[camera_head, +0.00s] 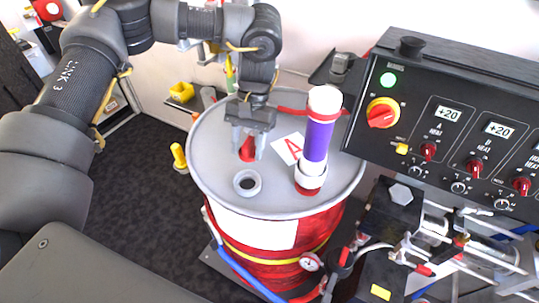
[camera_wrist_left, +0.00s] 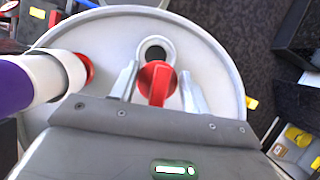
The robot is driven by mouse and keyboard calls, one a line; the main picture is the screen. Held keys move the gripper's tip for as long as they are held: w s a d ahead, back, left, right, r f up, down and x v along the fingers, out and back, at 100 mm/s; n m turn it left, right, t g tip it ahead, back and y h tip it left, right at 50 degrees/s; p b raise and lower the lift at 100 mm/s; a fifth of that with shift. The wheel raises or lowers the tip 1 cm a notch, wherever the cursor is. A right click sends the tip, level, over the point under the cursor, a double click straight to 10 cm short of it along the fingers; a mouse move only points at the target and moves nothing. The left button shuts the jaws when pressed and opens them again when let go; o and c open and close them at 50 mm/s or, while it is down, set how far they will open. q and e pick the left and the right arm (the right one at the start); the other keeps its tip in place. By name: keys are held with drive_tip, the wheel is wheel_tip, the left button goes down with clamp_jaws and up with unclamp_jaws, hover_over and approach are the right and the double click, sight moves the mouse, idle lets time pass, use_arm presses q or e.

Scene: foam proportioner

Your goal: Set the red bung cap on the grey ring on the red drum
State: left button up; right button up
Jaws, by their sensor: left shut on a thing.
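The red bung cap (camera_head: 247,149) is between the fingers of my left gripper (camera_head: 246,155), which is shut on it. In the left wrist view the red cap (camera_wrist_left: 157,82) shows between the two metal fingers (camera_wrist_left: 158,88). The grey ring (camera_head: 247,183) sits on the grey top of the red drum (camera_head: 275,262). The ring is nearer the head camera than the cap, just below it in that picture. In the left wrist view the ring (camera_wrist_left: 155,48) shows just beyond the cap, around a dark hole. The cap appears above the lid and apart from the ring. My right gripper is not in view.
A white and purple tube (camera_head: 318,140) stands on the lid right of the cap, beside a white label with a red A (camera_head: 290,149). A black control panel (camera_head: 460,130) and pump fittings (camera_head: 420,235) crowd the right. The lid left of the ring is clear.

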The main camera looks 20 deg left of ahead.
sight(248, 160)
use_arm(q)
drive_tip(key=s+m+y+p, duration=0.1)
drive_tip(key=m+p, duration=0.1)
drive_tip(key=s+m+y+p, duration=0.1)
drive_tip(key=m+p, duration=0.1)
drive_tip(key=m, duration=0.1)
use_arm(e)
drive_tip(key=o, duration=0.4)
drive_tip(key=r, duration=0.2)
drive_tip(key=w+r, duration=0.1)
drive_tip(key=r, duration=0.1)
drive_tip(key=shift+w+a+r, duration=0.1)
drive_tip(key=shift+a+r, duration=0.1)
use_arm(q)
drive_tip(key=shift+s+f+m+t+y+p, duration=0.2)
drive_tip(key=shift+s+m+t+y+p, duration=0.2)
drive_tip(key=shift+m, duration=0.4)
drive_tip(key=shift+s+d+f+m, duration=0.1)
drive_tip(key=shift+d+m, duration=0.05)
drive_tip(key=shift+m, duration=0.25)
drive_tip(key=shift+f, duration=0.25)
drive_tip(key=shift+f+b, duration=0.5)
wheel_tip(248, 160, down, 3)
drive_tip(key=b, duration=0.3)
drive_tip(key=shift+f, duration=0.1)
drive_tip(key=shift+f+b, duration=0.8)
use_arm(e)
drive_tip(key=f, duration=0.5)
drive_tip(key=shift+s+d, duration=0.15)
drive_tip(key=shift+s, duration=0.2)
